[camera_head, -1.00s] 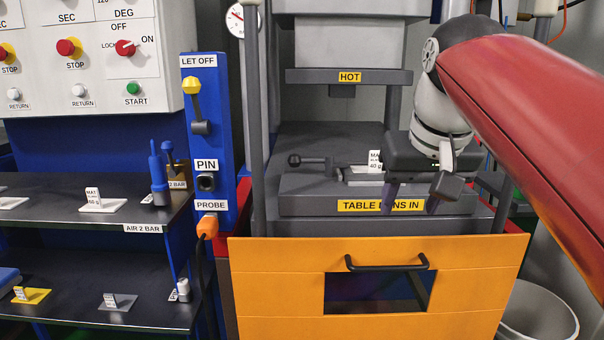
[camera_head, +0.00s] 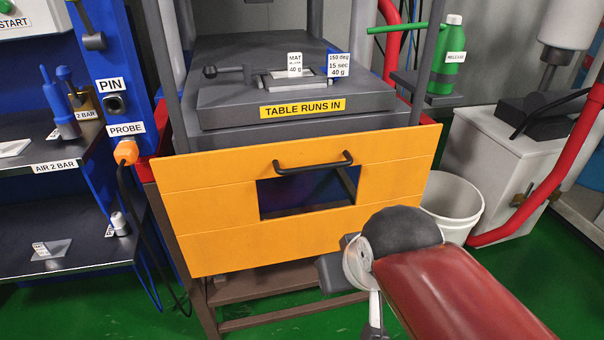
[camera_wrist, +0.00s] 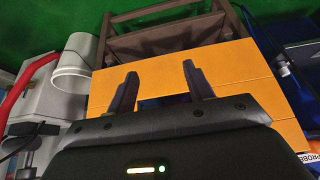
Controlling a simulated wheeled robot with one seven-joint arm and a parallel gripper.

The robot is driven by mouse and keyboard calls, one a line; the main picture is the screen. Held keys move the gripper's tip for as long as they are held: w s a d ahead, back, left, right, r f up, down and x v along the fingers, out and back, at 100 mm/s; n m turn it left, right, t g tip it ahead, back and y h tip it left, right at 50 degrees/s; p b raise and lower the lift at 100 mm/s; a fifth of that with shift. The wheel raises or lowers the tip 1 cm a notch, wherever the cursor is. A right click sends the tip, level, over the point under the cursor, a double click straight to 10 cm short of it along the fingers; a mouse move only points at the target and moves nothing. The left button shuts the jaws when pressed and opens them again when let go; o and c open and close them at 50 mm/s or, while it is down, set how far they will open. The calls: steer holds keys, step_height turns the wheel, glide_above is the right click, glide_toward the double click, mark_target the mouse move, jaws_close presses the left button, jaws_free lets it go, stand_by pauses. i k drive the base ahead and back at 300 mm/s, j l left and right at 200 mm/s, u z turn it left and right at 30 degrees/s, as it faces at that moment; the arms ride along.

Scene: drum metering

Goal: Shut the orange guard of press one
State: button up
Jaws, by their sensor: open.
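The orange guard (camera_head: 210,230) of the press is a wide panel with a dark window (camera_head: 310,192) and a black bar handle (camera_head: 313,164) near its top edge. It hangs low in front of the press, below the table top, leaving the space above the table uncovered. My gripper is in front of the guard's lower right part in the head view, its fingers hidden behind my arm. In the wrist view my gripper (camera_wrist: 159,84) is open and empty, its two fingers before the orange guard (camera_wrist: 240,68). The handle cannot be seen there.
The press table (camera_head: 225,114) holds a small mould with a "MAT 40 g" card. A white bucket (camera_head: 452,205) stands right of the guard. A blue post with an orange probe plug (camera_head: 125,152) and hanging cable is close on the left. Green floor lies open in front.

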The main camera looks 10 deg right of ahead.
mark_target(210, 198)
steer(key=k+j+u, duration=0.1)
steer(key=j, duration=0.2)
steer(key=k+j+u, duration=0.15)
steer(key=j, duration=0.2)
steer(key=k+j+u, duration=0.1)
steer(key=j, duration=0.2)
steer(key=k+j+u, duration=0.1)
steer(key=j, duration=0.25)
